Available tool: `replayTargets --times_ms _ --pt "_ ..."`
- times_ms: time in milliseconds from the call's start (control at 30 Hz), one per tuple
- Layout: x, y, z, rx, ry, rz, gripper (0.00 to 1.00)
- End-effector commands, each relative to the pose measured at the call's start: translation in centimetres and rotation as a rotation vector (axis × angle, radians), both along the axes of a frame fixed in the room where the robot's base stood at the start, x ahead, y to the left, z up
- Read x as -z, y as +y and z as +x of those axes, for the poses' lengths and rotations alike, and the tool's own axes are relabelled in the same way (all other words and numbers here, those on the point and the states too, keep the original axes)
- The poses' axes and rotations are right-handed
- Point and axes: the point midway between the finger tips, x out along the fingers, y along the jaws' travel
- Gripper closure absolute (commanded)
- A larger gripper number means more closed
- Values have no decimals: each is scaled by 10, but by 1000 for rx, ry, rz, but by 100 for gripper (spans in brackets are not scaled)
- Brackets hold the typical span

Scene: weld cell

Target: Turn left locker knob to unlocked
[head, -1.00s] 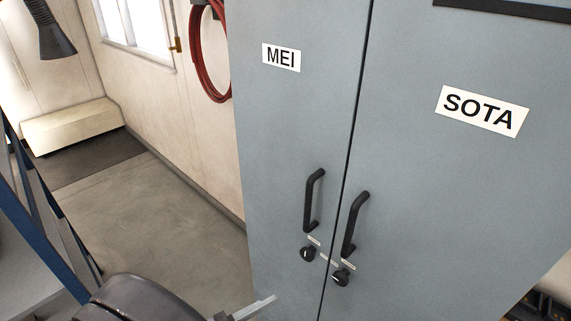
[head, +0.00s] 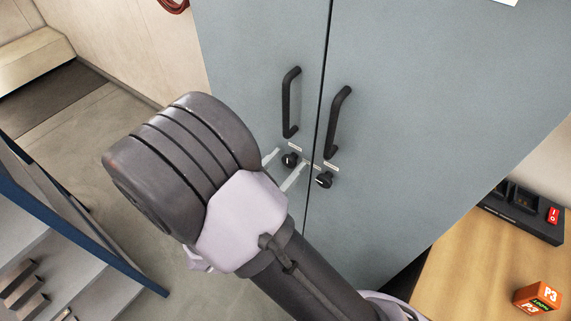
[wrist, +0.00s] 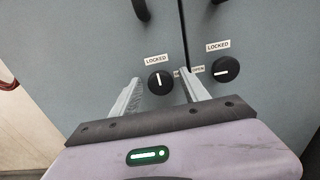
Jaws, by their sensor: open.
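The left locker knob (head: 290,160) is a round black knob low on the left grey door (head: 262,70). In the wrist view the left knob (wrist: 160,84) has its white mark upright, toward the LOCKED label (wrist: 157,59) above it. My gripper (head: 289,156) is open in front of the left door. In the wrist view its pale fingers (wrist: 160,76) lie to the left and right of the knob, with a gap on both sides. How far the tips are from the door is hard to tell.
The right knob (wrist: 226,70) is close by, its mark sideways toward the OPEN label (wrist: 198,68). Black handles (head: 291,102) and (head: 338,122) stand out above the knobs. A wooden bench (head: 465,265) with an orange box (head: 537,298) is at right; blue-edged shelving (head: 80,225) at left.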

Motion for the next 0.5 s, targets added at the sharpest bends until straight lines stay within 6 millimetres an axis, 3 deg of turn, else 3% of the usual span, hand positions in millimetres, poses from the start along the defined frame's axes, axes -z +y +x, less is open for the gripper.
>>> replayTargets --times_ms 267,500 --pt "0 -2 2 1 0 0 47" --pt "0 -2 2 1 0 0 92"
